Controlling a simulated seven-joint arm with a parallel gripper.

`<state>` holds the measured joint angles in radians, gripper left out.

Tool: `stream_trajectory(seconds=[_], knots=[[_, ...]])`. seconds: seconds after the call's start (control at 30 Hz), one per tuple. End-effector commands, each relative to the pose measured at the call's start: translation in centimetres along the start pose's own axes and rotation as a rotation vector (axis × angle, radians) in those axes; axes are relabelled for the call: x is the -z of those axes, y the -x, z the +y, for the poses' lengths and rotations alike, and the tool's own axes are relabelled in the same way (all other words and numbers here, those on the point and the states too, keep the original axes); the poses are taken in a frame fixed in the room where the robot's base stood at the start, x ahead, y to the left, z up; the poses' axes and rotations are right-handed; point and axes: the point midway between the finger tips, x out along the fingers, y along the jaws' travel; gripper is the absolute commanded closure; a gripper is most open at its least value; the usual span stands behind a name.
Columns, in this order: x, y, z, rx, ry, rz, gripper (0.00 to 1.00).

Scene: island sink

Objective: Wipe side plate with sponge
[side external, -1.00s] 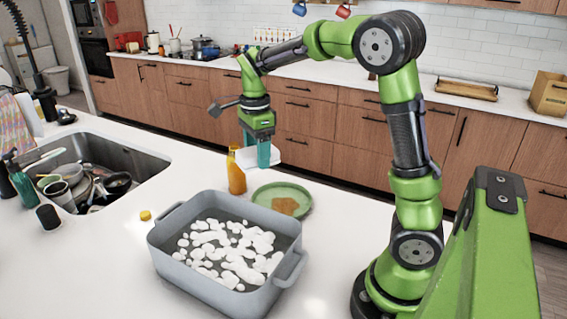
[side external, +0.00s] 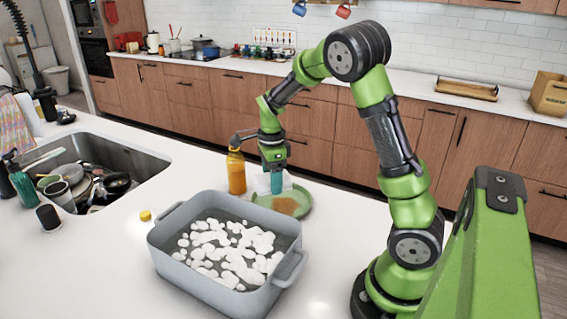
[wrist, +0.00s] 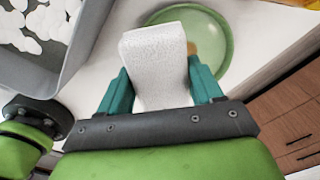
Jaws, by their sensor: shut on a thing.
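A white block-shaped sponge (wrist: 156,62) is between the teal fingers of my gripper (side external: 275,182), which is shut on it. The green side plate (side external: 306,199) lies on the white counter with a brown stain (side external: 285,206) on it. In the side view, the sponge is at the far left part of the plate, low over it or on it; contact cannot be told. In the wrist view, the plate (wrist: 222,45) shows behind and to the right of the sponge, which hides part of it and most of the stain.
A grey tub (side external: 172,240) with white foam stands in front of the plate. An orange bottle (side external: 236,174) stands close to the left of my gripper. A yellow-capped item (side external: 145,216) is left of the tub. The sink (side external: 130,158) with dishes is farther left. Counter right of the plate is clear.

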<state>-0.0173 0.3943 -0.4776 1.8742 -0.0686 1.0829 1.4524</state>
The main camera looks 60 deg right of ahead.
Motion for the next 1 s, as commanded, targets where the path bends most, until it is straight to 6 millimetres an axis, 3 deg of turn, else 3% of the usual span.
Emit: stream_trajectory(seconds=[0.77,1.0], knots=[[0.1,-7.0,0.0,-0.003,-0.001,0.002,0.59],[1.8,-6.7,-1.6,0.001,-0.003,0.001,0.59]])
